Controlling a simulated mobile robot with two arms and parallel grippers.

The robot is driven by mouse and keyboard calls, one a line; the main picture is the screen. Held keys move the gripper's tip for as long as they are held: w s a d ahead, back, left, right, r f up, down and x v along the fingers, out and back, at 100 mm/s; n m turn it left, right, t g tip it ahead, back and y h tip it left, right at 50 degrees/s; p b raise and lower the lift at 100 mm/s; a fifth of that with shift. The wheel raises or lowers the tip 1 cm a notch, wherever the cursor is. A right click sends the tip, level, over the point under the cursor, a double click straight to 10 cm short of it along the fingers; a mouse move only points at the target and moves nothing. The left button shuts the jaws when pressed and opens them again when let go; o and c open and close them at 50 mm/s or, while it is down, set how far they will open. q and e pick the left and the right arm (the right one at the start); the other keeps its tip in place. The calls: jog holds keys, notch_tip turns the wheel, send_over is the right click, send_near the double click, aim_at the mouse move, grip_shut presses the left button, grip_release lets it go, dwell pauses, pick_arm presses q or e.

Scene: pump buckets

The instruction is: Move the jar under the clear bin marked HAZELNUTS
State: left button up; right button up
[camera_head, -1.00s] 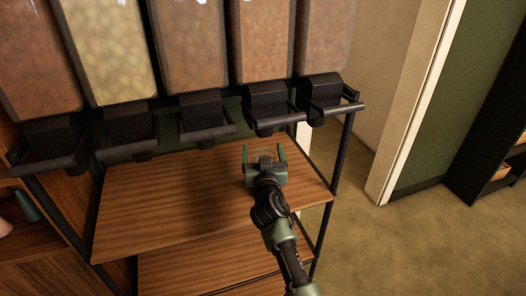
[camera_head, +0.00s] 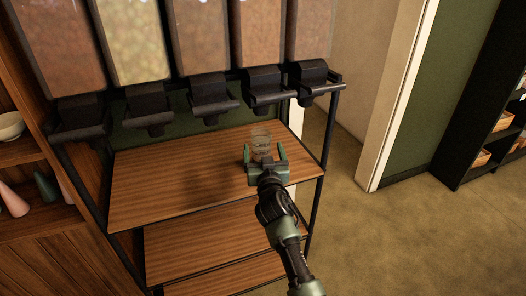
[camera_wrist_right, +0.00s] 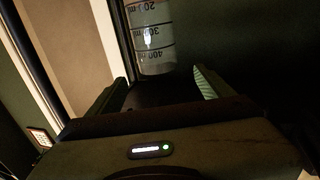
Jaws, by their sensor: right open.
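The jar (camera_head: 261,140) is clear glass and stands on the top wooden shelf, toward its right side, below the row of dispensers. Several clear bins hang above, one with pale yellowish contents (camera_head: 140,45), the others brownish. No bin label is readable, so I cannot tell which is HAZELNUTS. My left gripper is not in view.
Black dispenser spouts with handles, such as the middle one (camera_head: 212,95), overhang the shelf's back. The top shelf (camera_head: 165,185) is bare left of the jar. A black post (camera_head: 326,145) bounds its right side. Side shelves (camera_head: 30,225) at left hold a bowl and cones.

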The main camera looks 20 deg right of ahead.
jog(key=s+a+f+n+y, duration=0.2)
jog(key=s+a+y, duration=0.1)
jog(key=s, duration=0.5)
jog(key=s+a+f+n+g+y, duration=0.15)
jog(key=s+f, duration=0.25)
jog(key=f, duration=0.8)
jog(key=s+a+f+g, duration=0.1)
jog(key=s+f+g, duration=0.25)
jog(key=f, duration=0.85)
jog(key=s+d+f+g, duration=0.1)
jog(key=s+f+g, duration=0.3)
jog(key=s+f, duration=1.3)
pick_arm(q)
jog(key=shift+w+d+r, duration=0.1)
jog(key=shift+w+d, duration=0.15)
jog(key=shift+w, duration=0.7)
pick_arm(e)
jog(key=s+d+f+g, duration=0.1)
jog(key=s+f, duration=0.4)
jog(key=s, duration=0.5)
jog(key=s+d+f+n+g, duration=0.1)
jog(key=s+f+g, duration=0.3)
jog(key=s, duration=0.6)
jog(key=s+d+f+g, duration=0.2)
jog(key=s+d+f, duration=0.1)
jog(key=s+f, duration=0.5)
jog(key=s, duration=0.3)
jog(key=shift+d+g+h, duration=0.15)
jog(key=shift+g+h, duration=0.15)
jog(key=shift+h, duration=0.05)
